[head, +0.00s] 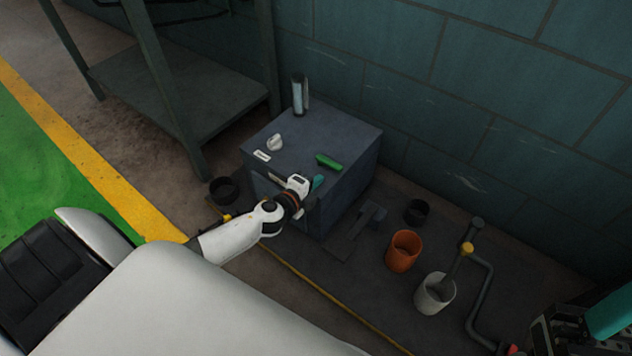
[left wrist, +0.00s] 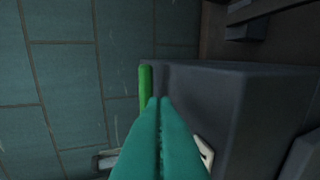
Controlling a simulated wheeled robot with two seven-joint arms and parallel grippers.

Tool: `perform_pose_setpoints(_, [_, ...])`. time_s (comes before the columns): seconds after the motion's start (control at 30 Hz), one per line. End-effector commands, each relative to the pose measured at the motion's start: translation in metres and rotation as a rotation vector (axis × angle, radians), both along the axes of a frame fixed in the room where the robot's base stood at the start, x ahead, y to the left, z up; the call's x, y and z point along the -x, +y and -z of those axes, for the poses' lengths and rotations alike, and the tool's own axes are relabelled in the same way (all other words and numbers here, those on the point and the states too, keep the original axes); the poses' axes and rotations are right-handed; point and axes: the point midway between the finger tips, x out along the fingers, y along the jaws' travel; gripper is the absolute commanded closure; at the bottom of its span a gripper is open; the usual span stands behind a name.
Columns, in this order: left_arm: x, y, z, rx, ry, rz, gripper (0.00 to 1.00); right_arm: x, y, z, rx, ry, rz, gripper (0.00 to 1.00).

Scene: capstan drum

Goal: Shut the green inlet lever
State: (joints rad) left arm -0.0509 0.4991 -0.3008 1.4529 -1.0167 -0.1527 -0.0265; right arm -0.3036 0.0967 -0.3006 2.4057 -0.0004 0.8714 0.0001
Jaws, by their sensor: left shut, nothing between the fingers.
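The green lever (head: 328,161) is a short bar on top of a dark grey box-shaped cabinet (head: 343,125), near its front right part. In the left wrist view, the green lever (left wrist: 145,82) stands as a narrow bar just beyond the fingertips, slightly left of them. My left gripper (head: 319,181) has teal fingers at the cabinet's front top edge, on the near side of the lever. Its fingers (left wrist: 159,101) are closed together and empty; they overlap the lever's lower end in the picture, and I cannot tell whether they touch it.
On the cabinet top are a white knob (head: 275,142), a white label (head: 262,156) and an upright metal cylinder (head: 298,95). An orange pot (head: 403,251), a pale pot (head: 435,293) and a pipe (head: 481,290) stand to the right. A metal shelf (head: 185,100) stands behind left.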

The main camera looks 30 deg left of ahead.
Motion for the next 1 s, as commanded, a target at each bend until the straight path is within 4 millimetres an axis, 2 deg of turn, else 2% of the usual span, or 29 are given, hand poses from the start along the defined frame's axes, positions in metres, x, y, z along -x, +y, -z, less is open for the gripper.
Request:
perform_pose_setpoints(0.2, [0.026,0.002,-0.009,0.0,0.002,0.0,1.0,0.003,-0.001,-0.007,-0.006,-0.008,0.0,0.5])
perform_pose_setpoints(0.6, [0.084,0.007,-0.027,0.002,0.001,-0.001,1.0,0.003,-0.001,-0.005,-0.004,0.038,0.0,0.5])
perform_pose_setpoints(0.8, [0.095,0.008,-0.03,0.0,0.0,0.0,1.0,0.003,-0.001,-0.007,-0.004,0.035,0.0,0.5])
perform_pose_setpoints(1.0, [0.095,0.003,-0.032,0.016,-0.005,0.009,1.0,0.004,-0.002,-0.011,-0.003,0.016,0.0,0.5])
